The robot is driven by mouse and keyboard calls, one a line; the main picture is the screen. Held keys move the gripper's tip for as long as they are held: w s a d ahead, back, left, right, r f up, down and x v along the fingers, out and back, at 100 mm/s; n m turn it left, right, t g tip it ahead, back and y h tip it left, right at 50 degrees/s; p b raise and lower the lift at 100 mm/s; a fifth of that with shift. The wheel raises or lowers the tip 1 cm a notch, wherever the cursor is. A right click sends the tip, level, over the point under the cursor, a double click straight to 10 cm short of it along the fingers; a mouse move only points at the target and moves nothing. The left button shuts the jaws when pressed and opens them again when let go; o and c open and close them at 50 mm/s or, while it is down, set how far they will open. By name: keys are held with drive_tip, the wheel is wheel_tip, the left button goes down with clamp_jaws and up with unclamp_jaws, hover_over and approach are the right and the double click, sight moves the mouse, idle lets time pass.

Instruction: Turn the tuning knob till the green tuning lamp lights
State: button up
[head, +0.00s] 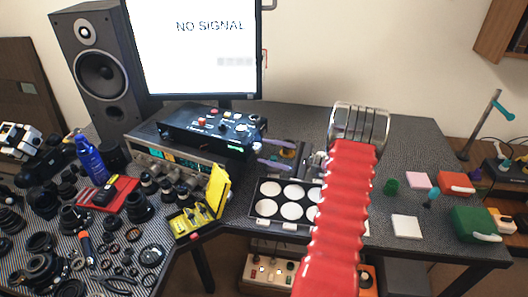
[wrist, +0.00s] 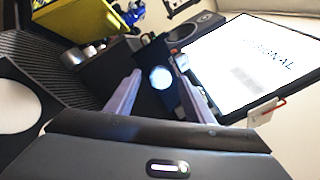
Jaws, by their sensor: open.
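A receiver (head: 148,143) with a lit dial and a row of knobs stands on the desk under a black control box (head: 205,137). My gripper (head: 258,153) is at the right end of these two, its pale purple fingers pointing left; the wrist view also shows my gripper (wrist: 157,92). Its fingers are open and apart. In the wrist view a pale round face (wrist: 160,77), probably the tuning knob, shows between and beyond the fingertips. I cannot tell whether either finger touches it. I cannot make out a lit green tuning lamp.
A monitor (head: 200,60) reading NO SIGNAL stands behind the box. An open yellow case (head: 218,190) and a tray of white discs (head: 262,217) are in front. Lens parts crowd the left desk. The right desk has some free room around a white pad (head: 407,227).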

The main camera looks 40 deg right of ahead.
drive_tip(key=v, duration=1.1)
drive_tip(key=shift+s+d, duration=0.2)
drive_tip(key=shift+s, duration=0.15)
drive_tip(key=shift+f, duration=0.1)
drive_tip(key=m, duration=0.2)
drive_tip(key=m+h, duration=0.1)
drive_tip(key=m, duration=0.5)
drive_tip(key=shift+a+r, duration=0.3)
drive_tip(key=shift+a, duration=0.05)
drive_tip(key=shift+w, duration=0.1)
drive_tip(key=x, duration=1.3)
drive_tip(key=shift+w+a, duration=0.1)
drive_tip(key=shift+w, duration=0.2)
drive_tip(key=shift+c, duration=0.2)
